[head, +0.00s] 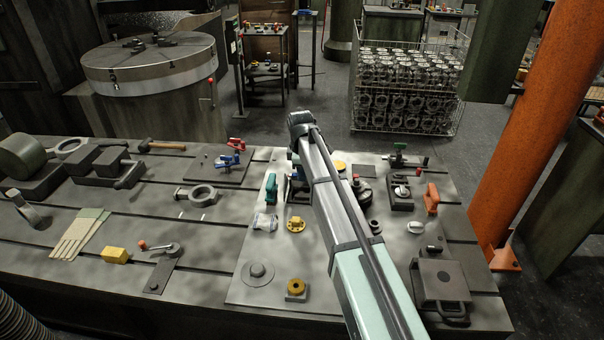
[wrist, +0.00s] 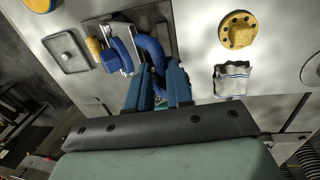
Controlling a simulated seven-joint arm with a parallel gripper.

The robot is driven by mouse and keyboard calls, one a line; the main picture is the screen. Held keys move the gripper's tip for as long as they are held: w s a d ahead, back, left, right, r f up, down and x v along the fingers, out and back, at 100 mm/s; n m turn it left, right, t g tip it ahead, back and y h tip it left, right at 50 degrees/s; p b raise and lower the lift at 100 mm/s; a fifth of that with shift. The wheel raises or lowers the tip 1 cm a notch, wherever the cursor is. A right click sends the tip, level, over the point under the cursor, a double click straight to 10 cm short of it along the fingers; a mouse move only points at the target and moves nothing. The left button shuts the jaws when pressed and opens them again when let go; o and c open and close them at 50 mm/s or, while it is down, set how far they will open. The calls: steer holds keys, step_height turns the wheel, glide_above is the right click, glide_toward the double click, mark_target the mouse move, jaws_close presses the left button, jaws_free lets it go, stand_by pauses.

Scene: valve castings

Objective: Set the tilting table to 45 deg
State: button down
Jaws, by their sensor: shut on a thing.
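In the wrist view, a blue and light-grey fixture (wrist: 118,50), probably the tilting table, sits on a dark plate. A curved blue arm (wrist: 152,52) rises at its side and runs down between my fingers. My gripper (wrist: 160,88) has its two blue fingers shut on this curved blue arm; the exact contact is partly hidden. In the head view my own arm covers most of the fixture, and only bits of blue (head: 294,187) show at its left. I cannot read a tilt angle or scale.
A yellow flange (wrist: 238,32) and a small clear bag (wrist: 232,78) lie close beside the gripper. A teal clamp (head: 271,188) stands left of my arm in the head view. A dark box with a handle (head: 440,285) is at right. Bare bench (head: 210,245) lies to the left.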

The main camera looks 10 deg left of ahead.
steer(key=shift+w+r+t, duration=0.15)
steer(key=shift+w+r, duration=0.1)
steer(key=shift+w, duration=0.3)
steer(key=shift+w+r+t, duration=0.15)
steer(key=shift+w+r, duration=0.05)
steer(key=shift+w, duration=0.35)
steer(key=c, duration=1.1)
jaws_free()
steer(key=shift+s, duration=0.1)
steer(key=shift+c, duration=0.2)
steer(key=shift+s+f, duration=0.15)
steer(key=shift+s+f, duration=0.15)
steer(key=shift+s, duration=0.05)
steer(key=s+r, duration=0.1)
steer(key=r, duration=0.8)
steer(key=s+r, duration=0.1)
steer(key=r, duration=0.3)
steer(key=shift+s+a+r, duration=0.1)
steer(key=shift+s+r, duration=0.2)
steer(key=shift+r, duration=0.05)
steer(key=shift+c, duration=0.3)
